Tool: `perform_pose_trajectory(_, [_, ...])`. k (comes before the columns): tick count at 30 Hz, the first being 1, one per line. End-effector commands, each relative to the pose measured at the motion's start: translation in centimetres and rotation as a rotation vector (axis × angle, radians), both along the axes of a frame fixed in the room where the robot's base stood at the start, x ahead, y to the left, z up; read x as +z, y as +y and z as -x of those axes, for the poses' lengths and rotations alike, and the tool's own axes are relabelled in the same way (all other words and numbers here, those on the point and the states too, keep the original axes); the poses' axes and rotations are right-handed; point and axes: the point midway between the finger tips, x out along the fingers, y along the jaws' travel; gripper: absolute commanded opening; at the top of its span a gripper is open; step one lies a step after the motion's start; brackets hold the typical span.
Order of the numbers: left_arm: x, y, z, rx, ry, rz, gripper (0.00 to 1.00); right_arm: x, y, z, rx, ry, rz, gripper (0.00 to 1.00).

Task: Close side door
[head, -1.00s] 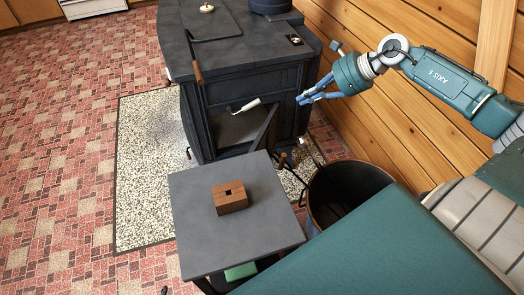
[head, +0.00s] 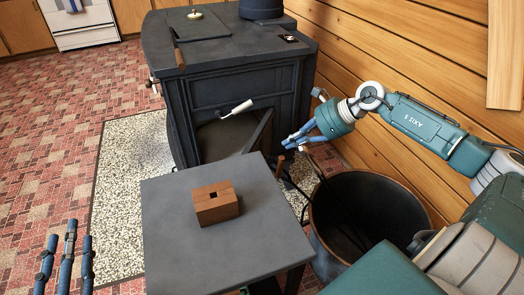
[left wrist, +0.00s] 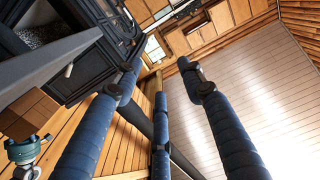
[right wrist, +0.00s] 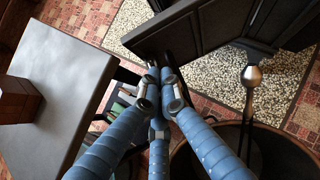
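The dark stove (head: 235,75) stands at the back, with an open doorway at its front. A dark door panel (head: 257,133) swings out at the right of this opening, standing ajar. A wooden handle (head: 281,161) shows near its lower end. In the right wrist view the dark panel (right wrist: 165,32) is just beyond my fingertips. My right gripper (head: 292,142) is right of the door; its fingers are drawn together and look empty. Contact with the door cannot be told. My left gripper (head: 66,252) is open and empty at the lower left, far from the stove.
A grey table (head: 170,205) with a wooden block (head: 215,204) stands in front of the stove. A dark round bucket (head: 365,205) with tools stands right of it, under my right arm. The wooden wall (head: 410,50) is close on the right. Patterned floor at left is clear.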

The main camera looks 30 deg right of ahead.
Motion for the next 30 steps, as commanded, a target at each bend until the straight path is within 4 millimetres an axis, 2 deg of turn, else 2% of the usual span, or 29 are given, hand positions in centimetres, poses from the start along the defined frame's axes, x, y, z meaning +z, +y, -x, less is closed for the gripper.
perform_pose_trajectory(5, [3.6, -0.4, 0.2, -0.010, -0.166, 0.044, 0.40, -2.2, 1.5, -2.0, 0.000, -0.006, -0.005, 0.00])
perform_pose_trajectory(12, [8.6, -0.7, 1.6, -0.024, -0.388, 0.105, 0.40, -5.2, 3.2, -4.3, 0.001, -0.005, -0.005, 0.00])
perform_pose_trajectory(15, [10.2, -0.7, 2.3, -0.027, -0.461, 0.125, 0.40, -5.3, 4.1, -5.6, 0.001, -0.007, -0.004, 0.00])
perform_pose_trajectory(22, [12.4, -0.6, 3.6, -0.032, -0.566, 0.155, 0.40, -5.3, 5.4, -7.3, -0.001, -0.003, -0.001, 0.00])
perform_pose_trajectory(30, [12.8, -0.6, 3.9, -0.033, -0.585, 0.160, 0.40, -5.4, 5.6, -7.5, -0.001, 0.000, 0.001, 0.00])
